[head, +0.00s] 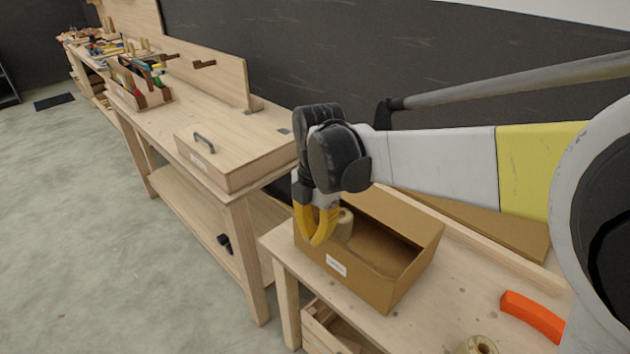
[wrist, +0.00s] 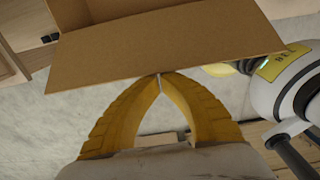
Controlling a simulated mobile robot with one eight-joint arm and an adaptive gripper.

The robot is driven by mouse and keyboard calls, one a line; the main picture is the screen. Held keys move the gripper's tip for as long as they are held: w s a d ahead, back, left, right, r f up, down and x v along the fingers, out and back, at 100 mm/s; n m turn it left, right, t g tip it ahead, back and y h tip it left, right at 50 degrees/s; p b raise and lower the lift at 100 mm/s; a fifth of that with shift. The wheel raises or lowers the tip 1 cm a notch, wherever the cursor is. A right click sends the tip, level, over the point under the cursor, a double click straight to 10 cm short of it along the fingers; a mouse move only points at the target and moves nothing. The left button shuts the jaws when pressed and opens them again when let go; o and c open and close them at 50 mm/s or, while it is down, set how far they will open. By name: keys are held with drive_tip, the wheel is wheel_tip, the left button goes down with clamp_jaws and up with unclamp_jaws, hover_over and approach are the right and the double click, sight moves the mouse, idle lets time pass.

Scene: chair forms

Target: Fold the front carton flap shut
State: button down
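The open brown cardboard carton (head: 375,285) stands on the near workbench, with a small white label on its side. In the wrist view a wide brown cardboard panel (wrist: 165,52), which looks like a carton flap, spans the upper part and slants up to the right. My gripper (head: 316,242) has yellow fingers and is at the carton's left end, pointing down. In the wrist view the fingertips of my gripper (wrist: 160,76) meet, with nothing between them, right at the panel's lower edge. I cannot tell whether they touch it.
A pale roll (head: 345,224) shows just behind my fingers; another roll (head: 479,346) and an orange curved piece (head: 533,314) lie on the near bench (head: 440,315). A lidded wooden box (head: 235,155) stands on the longer bench to the left. Open floor (head: 90,230) lies at left.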

drive_tip(key=w+d+r+p, duration=0.2)
drive_tip(key=shift+w+d+r, duration=0.2)
drive_tip(key=shift+w+r, duration=0.1)
drive_tip(key=shift+w, duration=0.05)
drive_tip(key=w+d+f+g+y+p, duration=0.1)
drive_tip(key=w+d+f+g+y, duration=0.3)
drive_tip(key=w+d, duration=0.7)
drive_tip(key=shift+w+f+g+p, duration=0.35)
drive_tip(key=shift+w+f, duration=0.3)
drive_tip(key=shift+f, duration=0.3)
drive_tip(key=shift+r, duration=0.1)
